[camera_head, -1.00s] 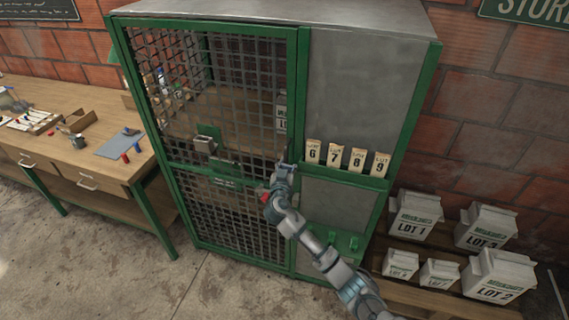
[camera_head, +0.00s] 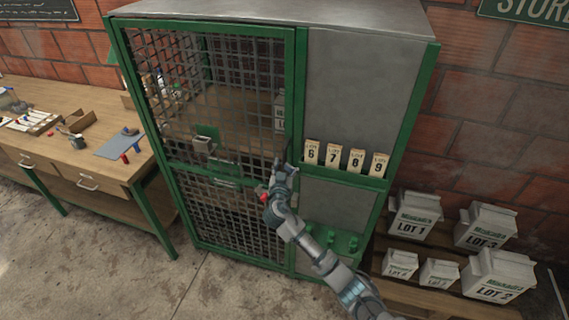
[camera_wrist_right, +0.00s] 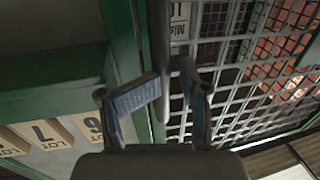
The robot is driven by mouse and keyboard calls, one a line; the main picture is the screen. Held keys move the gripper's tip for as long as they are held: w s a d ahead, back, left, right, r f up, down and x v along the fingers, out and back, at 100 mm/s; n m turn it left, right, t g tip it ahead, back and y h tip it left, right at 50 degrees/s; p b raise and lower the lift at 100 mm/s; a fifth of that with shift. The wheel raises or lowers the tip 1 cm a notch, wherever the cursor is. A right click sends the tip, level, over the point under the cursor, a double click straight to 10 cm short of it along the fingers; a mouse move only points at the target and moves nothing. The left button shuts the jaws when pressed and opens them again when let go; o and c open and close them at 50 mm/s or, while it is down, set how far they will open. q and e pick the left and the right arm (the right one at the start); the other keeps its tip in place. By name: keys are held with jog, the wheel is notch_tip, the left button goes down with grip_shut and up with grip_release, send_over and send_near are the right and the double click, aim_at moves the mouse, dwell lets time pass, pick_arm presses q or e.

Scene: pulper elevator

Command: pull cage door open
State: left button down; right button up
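The green-framed cage door (camera_head: 298,85) with metal mesh fills the left half of the tall cabinet. It looks shut or nearly shut. My right gripper (camera_head: 281,167) is at the door's right edge, about mid-height. In the right wrist view, the fingers of my right gripper (camera_wrist_right: 174,84) stand apart on either side of a dark upright bar (camera_wrist_right: 160,45), which looks like the door handle. The left finger pad looks close to or touching the bar; a gap shows by the right finger. My left gripper is out of view.
Number cards (camera_head: 334,155) stand on a ledge just right of my gripper. White lot boxes (camera_head: 415,217) stand on a low wooden platform at the right. A wooden workbench (camera_head: 75,150) stands at the left. The concrete floor (camera_head: 190,290) before the cage is clear.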

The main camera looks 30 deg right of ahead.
jog(key=p+v, duration=0.1)
jog(key=v, duration=1.8)
jog(key=shift+p, duration=0.4)
dwell(0.4)
jog(key=shift+f, duration=0.1)
jog(key=shift+a, duration=0.1)
jog(key=v, duration=1.2)
jog(key=shift+w, duration=0.15)
jog(key=shift+f, duration=0.1)
